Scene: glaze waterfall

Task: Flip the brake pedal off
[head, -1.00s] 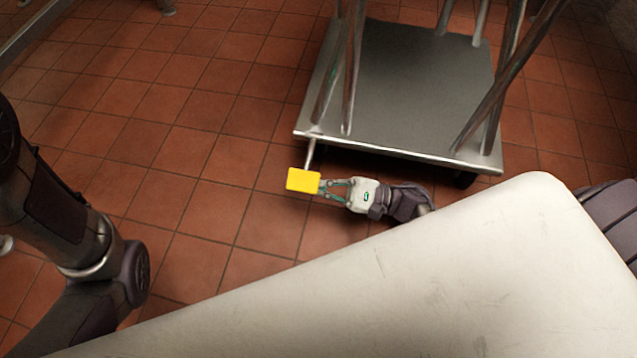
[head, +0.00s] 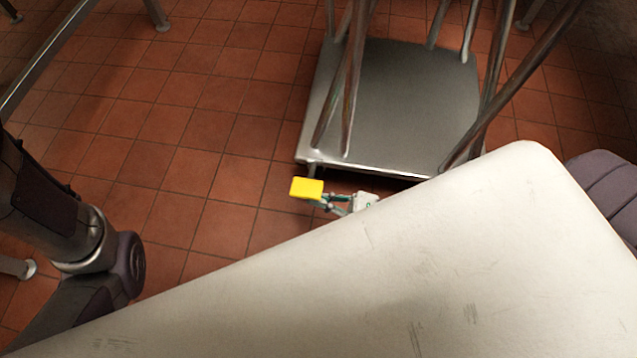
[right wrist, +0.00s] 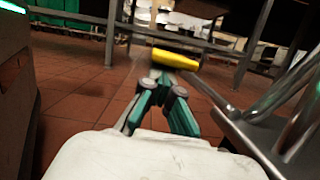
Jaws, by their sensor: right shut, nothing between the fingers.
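The yellow brake pedal (head: 306,188) sticks out from the near left corner of a metal cart (head: 400,105) in the head view. It also shows in the right wrist view (right wrist: 176,59), just beyond my right fingertips. My right gripper (head: 325,202) is shut and empty, its fingertips at the pedal's lower right edge. In the right wrist view the right gripper (right wrist: 160,76) appears just under the pedal; I cannot tell whether it touches. My left gripper is out of the head view; only the left arm shows at the left.
The cart's metal posts (head: 351,90) rise above its deck. My own pale body panel covers the lower right of the head view. Red tiled floor (head: 190,130) is clear left of the pedal. Metal table legs (head: 155,12) stand at the upper left.

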